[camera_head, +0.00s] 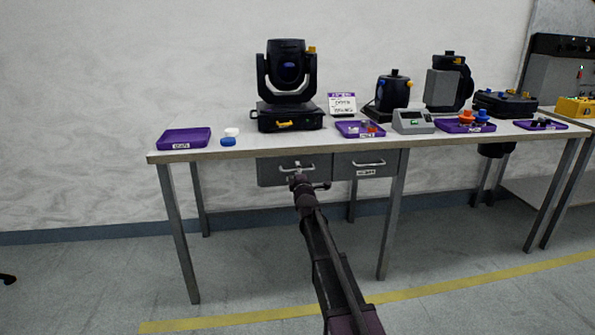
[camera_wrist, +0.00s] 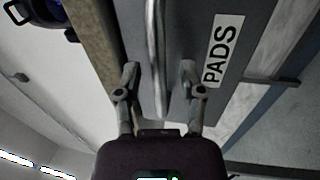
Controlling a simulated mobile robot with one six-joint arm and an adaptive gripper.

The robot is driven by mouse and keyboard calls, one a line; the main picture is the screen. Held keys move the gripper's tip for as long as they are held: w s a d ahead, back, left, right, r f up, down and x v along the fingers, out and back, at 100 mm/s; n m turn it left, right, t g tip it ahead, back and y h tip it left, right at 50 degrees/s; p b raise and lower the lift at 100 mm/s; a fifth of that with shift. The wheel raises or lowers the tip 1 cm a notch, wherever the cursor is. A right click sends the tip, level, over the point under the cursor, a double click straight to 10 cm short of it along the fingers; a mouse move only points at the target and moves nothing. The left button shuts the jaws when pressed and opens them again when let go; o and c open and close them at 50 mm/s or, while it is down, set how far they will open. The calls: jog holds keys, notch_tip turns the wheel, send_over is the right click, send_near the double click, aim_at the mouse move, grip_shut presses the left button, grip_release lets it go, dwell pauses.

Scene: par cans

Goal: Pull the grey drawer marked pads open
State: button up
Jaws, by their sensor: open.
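The grey drawer marked PADS (camera_wrist: 205,25) fills much of the wrist view, with its white label beside the handle. In the head view it is the left drawer (camera_head: 268,172) under the table, and it looks shut; my gripper covers its label there. Its pale bar handle (camera_wrist: 155,50) runs between my two fingers in the wrist view. My gripper (camera_wrist: 159,72) is open, one finger on each side of the bar, with a visible gap to each. In the head view my gripper (camera_head: 300,180) is in front of this drawer.
A second grey drawer (camera_head: 366,172) with its own handle is just right of it. The tabletop (camera_head: 245,146) above holds a purple tray (camera_head: 184,138), a black moving-head light (camera_head: 287,85), and more trays and lamps. Table legs stand either side; the floor in front is clear.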

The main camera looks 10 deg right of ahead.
grip_shut()
jog(key=shift+s, duration=0.15)
